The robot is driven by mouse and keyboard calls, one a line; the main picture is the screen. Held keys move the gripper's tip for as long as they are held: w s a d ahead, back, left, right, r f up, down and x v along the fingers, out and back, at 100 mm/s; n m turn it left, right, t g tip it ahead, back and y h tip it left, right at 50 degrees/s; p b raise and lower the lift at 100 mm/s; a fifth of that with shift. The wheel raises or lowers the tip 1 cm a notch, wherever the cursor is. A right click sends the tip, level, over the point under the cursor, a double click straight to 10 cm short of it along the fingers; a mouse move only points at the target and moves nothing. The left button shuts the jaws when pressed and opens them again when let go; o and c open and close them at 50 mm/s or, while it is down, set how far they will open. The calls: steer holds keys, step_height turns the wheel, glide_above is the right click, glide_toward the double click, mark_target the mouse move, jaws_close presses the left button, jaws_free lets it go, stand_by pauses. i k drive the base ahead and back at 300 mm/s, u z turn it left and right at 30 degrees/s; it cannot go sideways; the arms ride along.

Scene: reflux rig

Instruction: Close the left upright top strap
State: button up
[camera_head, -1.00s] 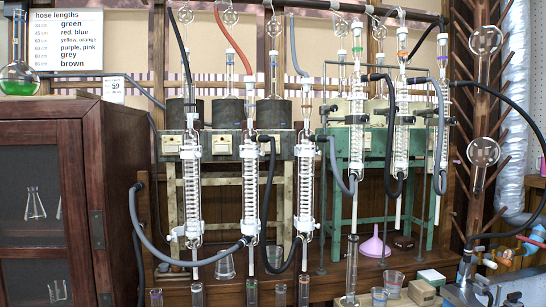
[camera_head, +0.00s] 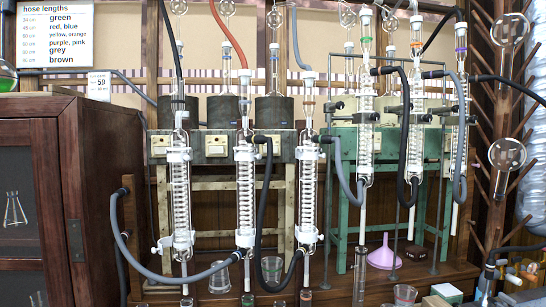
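Three glass condensers with inner coils stand upright in front of the rig. The left upright condenser (camera_head: 181,200) has a white top strap or clamp (camera_head: 179,155) around its upper part, and a white lower clamp (camera_head: 178,241) with a knob out to the left. Whether the top strap is open or closed is too small to tell. The middle condenser (camera_head: 245,200) and right condenser (camera_head: 308,198) have similar white clamps at top and bottom. My gripper is not in view.
A dark wooden cabinet (camera_head: 95,190) stands close on the left. A grey hose (camera_head: 135,255) loops low before the left condenser, and a black hose (camera_head: 263,215) hangs between the other two. Beakers and a pink funnel (camera_head: 385,255) stand on the bench. A pegged drying rack is at right.

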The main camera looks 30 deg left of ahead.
mark_target(171, 158)
steer(key=u, duration=0.4)
steer(key=i, duration=0.75)
steer(key=u, duration=0.75)
